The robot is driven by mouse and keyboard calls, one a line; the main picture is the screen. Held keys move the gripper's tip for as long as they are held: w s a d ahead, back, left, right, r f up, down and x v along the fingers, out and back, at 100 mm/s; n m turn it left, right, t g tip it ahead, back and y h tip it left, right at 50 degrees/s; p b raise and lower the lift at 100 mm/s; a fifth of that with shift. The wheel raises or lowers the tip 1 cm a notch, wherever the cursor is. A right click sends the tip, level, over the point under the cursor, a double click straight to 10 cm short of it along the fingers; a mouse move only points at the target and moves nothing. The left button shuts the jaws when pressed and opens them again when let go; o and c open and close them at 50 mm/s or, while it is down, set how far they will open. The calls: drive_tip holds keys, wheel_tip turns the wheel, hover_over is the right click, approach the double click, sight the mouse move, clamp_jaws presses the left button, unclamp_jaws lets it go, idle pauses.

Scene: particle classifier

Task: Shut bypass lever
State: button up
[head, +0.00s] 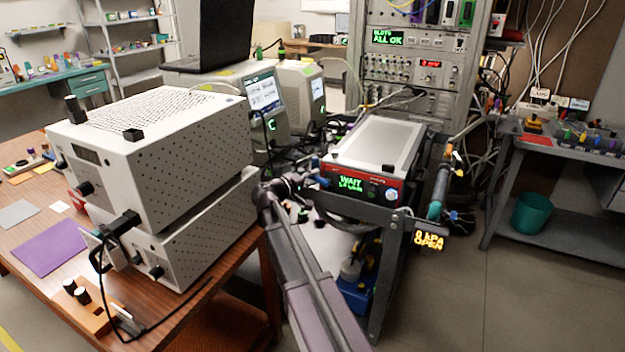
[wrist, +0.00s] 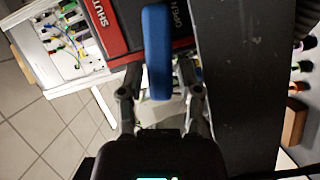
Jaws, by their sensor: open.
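The bypass lever (wrist: 156,45) is a blue bar in the wrist view, on a red and black panel with SHUT printed to its left and OPEN to its right. My gripper (wrist: 160,92) is open, one finger on each side of the lever's near end. I cannot tell whether either finger touches it. In the head view my gripper (head: 308,181) is at the front left of the grey-topped instrument (head: 375,145), and largely hides the lever there. The instrument's green display reads WAIT. An amber display (head: 429,241) below right reads 0 kPa OPEN.
A dark frame post (wrist: 235,80) stands close on the right in the wrist view. White perforated boxes (head: 160,150) sit on the wooden table (head: 190,315) at left. Cables and tubes crowd the instrument. Floor is open at right, near a shelf (head: 555,235) with a teal bin (head: 531,212).

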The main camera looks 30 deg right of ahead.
drive_tip(key=shift+d, duration=0.25)
